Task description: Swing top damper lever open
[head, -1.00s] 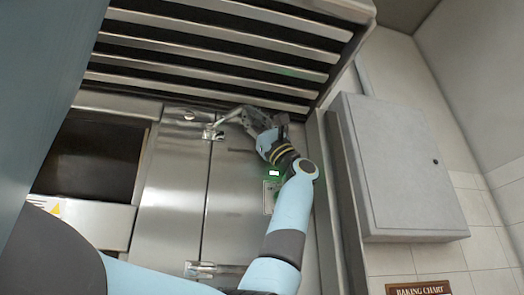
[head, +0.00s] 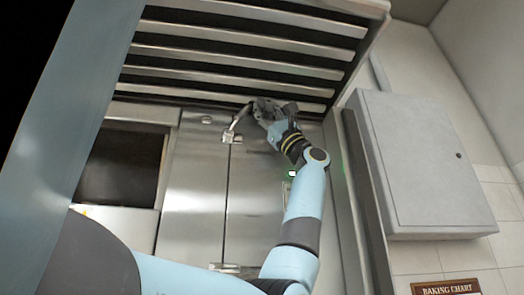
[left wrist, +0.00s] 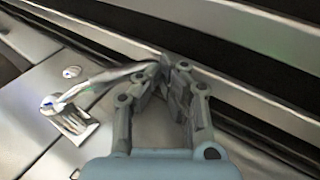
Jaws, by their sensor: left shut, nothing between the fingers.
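The top damper lever (head: 239,120) is a slim metal lever on a small bracket near the top of the steel oven front, just under the slatted hood. In the head view it slants up and right from its pivot. In the left wrist view the lever (left wrist: 105,78) runs from its bracket at the left to the fingertips. My left gripper (head: 256,106) is at the lever's free end with its fingers shut and nothing gripped between them. In the left wrist view the gripper (left wrist: 172,70) appears to touch the lever's tip. My right gripper is out of view.
The slatted hood (head: 240,53) overhangs close above my left gripper. A second metal fitting (head: 226,267) sits lower on the steel front. A grey wall cabinet (head: 425,165) stands at the right, above a baking chart sign (head: 446,287). A dark oven opening (head: 122,165) is at the left.

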